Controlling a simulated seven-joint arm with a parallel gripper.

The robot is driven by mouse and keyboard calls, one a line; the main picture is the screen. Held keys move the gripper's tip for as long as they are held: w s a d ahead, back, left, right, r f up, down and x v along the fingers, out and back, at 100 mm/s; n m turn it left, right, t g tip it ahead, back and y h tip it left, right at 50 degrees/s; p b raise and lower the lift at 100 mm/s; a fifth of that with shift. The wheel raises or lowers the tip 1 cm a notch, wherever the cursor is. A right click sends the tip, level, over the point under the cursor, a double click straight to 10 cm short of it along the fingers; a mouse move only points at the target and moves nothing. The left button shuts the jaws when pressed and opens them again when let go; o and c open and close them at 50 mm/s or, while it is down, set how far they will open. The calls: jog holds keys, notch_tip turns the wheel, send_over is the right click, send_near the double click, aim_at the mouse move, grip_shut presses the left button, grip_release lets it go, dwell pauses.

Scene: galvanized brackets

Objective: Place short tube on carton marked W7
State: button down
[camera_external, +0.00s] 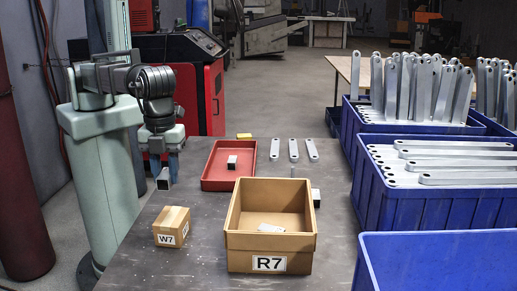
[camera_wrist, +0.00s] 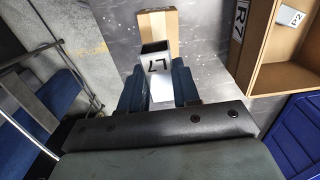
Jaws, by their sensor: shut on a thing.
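My gripper (camera_external: 165,166) is shut on a short tube (camera_external: 163,179), a square metal tube with an open dark end. In the wrist view the tube (camera_wrist: 157,72) sits between the two blue fingers of my gripper (camera_wrist: 159,88), with a white label that seems to read L7. The carton marked W7 (camera_external: 171,226) is a small closed brown box on the table, in front of and below the tube in the external view. In the wrist view this carton (camera_wrist: 157,24) shows beyond the tube's open end, partly hidden by it. The tube is held above the table, apart from the carton.
A larger open carton marked R7 (camera_external: 268,264) holds a flat labelled piece (camera_external: 271,228). A red tray (camera_external: 212,184) holds another short tube (camera_external: 232,161). Several flat brackets (camera_external: 293,150) lie behind. Blue crates (camera_external: 432,196) stand at right. Table is clear around W7.

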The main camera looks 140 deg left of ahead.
aim_at(165, 173)
jog(key=shift+f, duration=4.15)
jog(key=shift+f, duration=0.1)
jog(key=c, duration=0.8)
grip_release()
notch_tip(165, 173, up, 12)
jog(key=shift+r, duration=0.1)
